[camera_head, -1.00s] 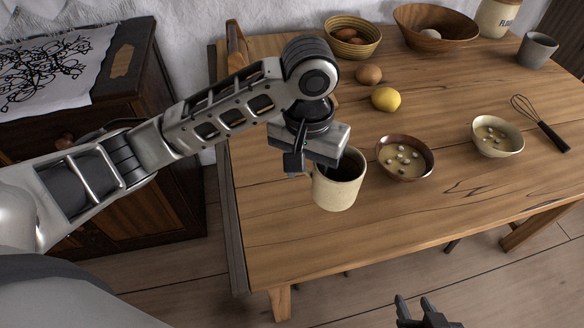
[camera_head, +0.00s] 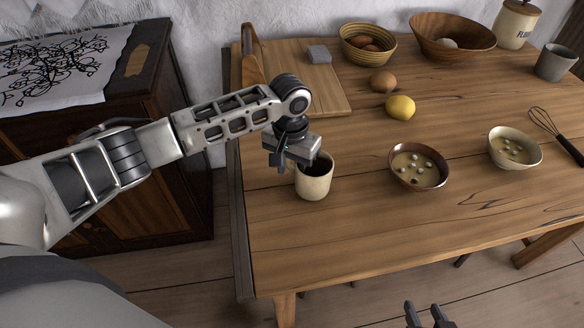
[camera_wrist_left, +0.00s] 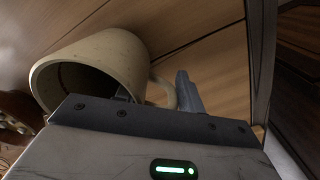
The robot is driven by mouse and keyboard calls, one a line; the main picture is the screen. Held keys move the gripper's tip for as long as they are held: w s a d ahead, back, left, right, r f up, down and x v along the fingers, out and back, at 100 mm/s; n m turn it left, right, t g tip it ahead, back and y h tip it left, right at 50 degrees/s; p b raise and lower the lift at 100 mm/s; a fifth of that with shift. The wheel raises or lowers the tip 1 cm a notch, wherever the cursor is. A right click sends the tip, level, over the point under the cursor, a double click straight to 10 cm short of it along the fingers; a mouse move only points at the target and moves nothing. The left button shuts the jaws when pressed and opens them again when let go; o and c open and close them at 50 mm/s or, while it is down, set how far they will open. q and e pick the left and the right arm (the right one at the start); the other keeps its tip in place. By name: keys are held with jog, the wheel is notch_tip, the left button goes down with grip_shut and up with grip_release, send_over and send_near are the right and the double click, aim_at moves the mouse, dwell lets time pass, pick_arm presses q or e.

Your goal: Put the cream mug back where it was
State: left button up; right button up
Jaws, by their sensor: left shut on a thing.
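The cream mug (camera_head: 315,184) is upright over the left part of the wooden table, left of the brown bowl. I cannot tell whether its base touches the tabletop. My left gripper (camera_head: 302,163) is shut on the mug at its left side. In the left wrist view the mug (camera_wrist_left: 120,62) shows its open rim and its handle (camera_wrist_left: 162,92), which lies between the fingers; part of the grip is hidden behind the gripper body. My right gripper (camera_head: 424,306) is at the bottom edge, fingers apart and empty, in front of the table.
A brown bowl (camera_head: 436,178) and a cream bowl (camera_head: 530,160) stand to the right. A lemon (camera_head: 400,107), an egg (camera_head: 383,82) and a cutting board (camera_head: 330,95) with a grey block (camera_head: 319,54) lie behind. The tabletop before the mug is clear.

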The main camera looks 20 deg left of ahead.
pick_arm(q)
jog(key=shift+f, duration=0.15)
jog(key=o, duration=1.3)
jog(key=shift+f, duration=0.1)
notch_tip(320, 180, up, 12)
jog(key=shift+a+r+p, duration=0.1)
jog(key=shift+r+p, duration=0.1)
jog(key=shift+p, duration=0.25)
